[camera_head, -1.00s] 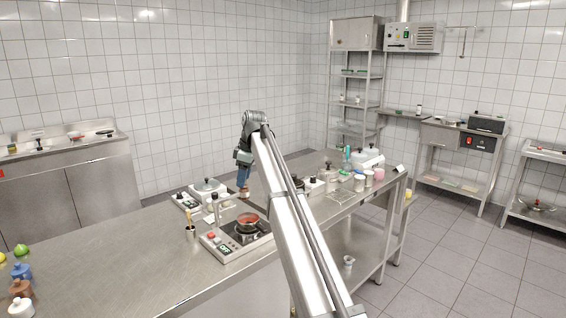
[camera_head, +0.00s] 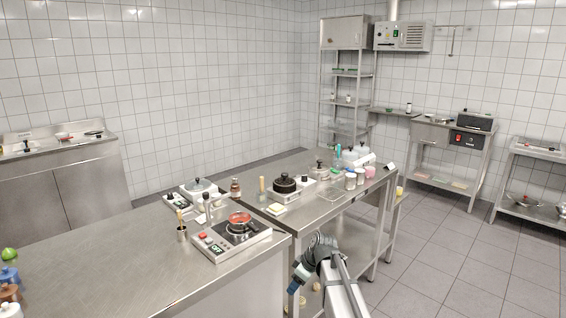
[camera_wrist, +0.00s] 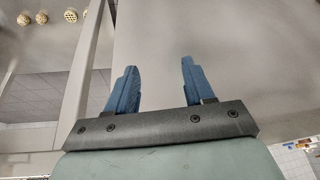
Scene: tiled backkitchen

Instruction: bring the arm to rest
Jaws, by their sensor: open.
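My gripper (camera_head: 292,286) hangs low in front of the steel counter's front side in the head view, below the worktop. My arm (camera_head: 340,290) is folded in at the bottom right of centre. In the wrist view my gripper (camera_wrist: 158,82) shows two blue fingers, apart, with nothing between them.
A wall sink unit (camera_head: 65,180) stands at the left. The tiled floor (camera_head: 440,250) at the right is clear.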

